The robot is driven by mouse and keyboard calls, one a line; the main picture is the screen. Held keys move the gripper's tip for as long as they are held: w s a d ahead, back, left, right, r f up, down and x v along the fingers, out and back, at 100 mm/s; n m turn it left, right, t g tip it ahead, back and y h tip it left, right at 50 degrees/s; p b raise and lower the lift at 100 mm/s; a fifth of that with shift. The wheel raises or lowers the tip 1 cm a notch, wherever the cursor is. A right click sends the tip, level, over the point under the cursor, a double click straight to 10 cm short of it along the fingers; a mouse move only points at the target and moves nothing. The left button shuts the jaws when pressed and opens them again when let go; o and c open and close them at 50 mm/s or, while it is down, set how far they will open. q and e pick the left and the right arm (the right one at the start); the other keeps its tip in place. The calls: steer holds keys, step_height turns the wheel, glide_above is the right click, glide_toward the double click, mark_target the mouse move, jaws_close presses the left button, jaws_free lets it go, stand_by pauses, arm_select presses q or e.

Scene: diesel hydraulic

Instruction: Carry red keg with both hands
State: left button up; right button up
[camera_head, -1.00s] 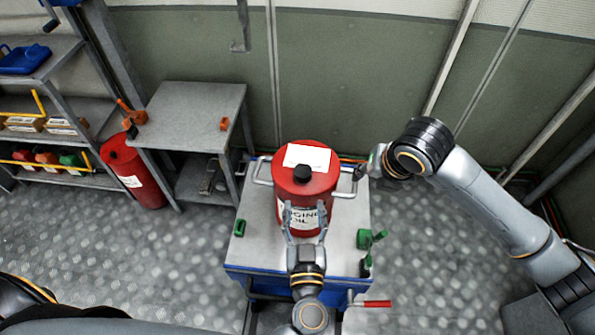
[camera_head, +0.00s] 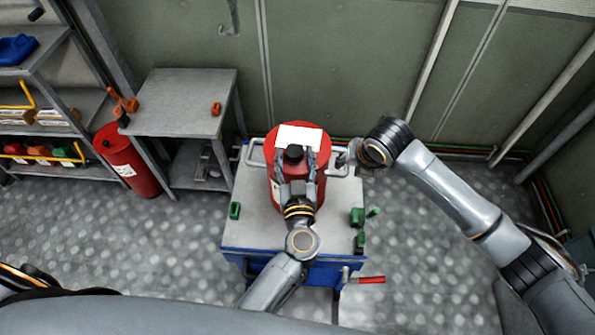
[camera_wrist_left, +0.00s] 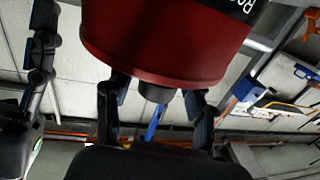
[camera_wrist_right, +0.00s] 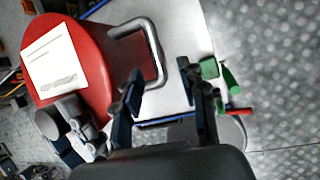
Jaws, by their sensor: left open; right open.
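The red keg (camera_head: 313,196) stands upright on a blue-sided metal cart (camera_head: 245,225). It has a black cap (camera_head: 294,154), a white label (camera_head: 299,137) on top and a metal handle (camera_head: 256,152) at each side. My left gripper (camera_head: 296,162) is open over the keg's top, fingers on either side of the cap. The cap (camera_wrist_left: 156,90) shows between them in the left wrist view. My right gripper (camera_head: 343,158) is open at the keg's right handle.
Green parts (camera_head: 357,216) lie on the cart's right side, and another (camera_head: 235,211) on its left. A red lever (camera_head: 371,280) sticks out in front. A metal table (camera_head: 183,95), another red drum (camera_head: 124,158) and shelves (camera_head: 50,65) stand left. The floor right is clear.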

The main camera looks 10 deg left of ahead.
mark_target(348, 167)
arm_select(q)
steer(key=shift+x, duration=2.2)
arm_select(e)
steer(key=shift+x, duration=2.2)
arm_select(q)
steer(key=c, duration=0.9)
arm_select(e)
jaws_close()
arm_select(q)
jaws_close()
arm_select(e)
steer(key=shift+w, duration=0.1)
arm_select(q)
steer(key=shift+w+r, duration=0.1)
steer(key=shift+r, duration=0.3)
arm_select(e)
steer(key=shift+w+a+r, duration=0.1)
steer(key=shift+w+r, duration=0.1)
steer(key=shift+r, duration=0.2)
arm_select(q)
steer(key=shift+w, duration=0.1)
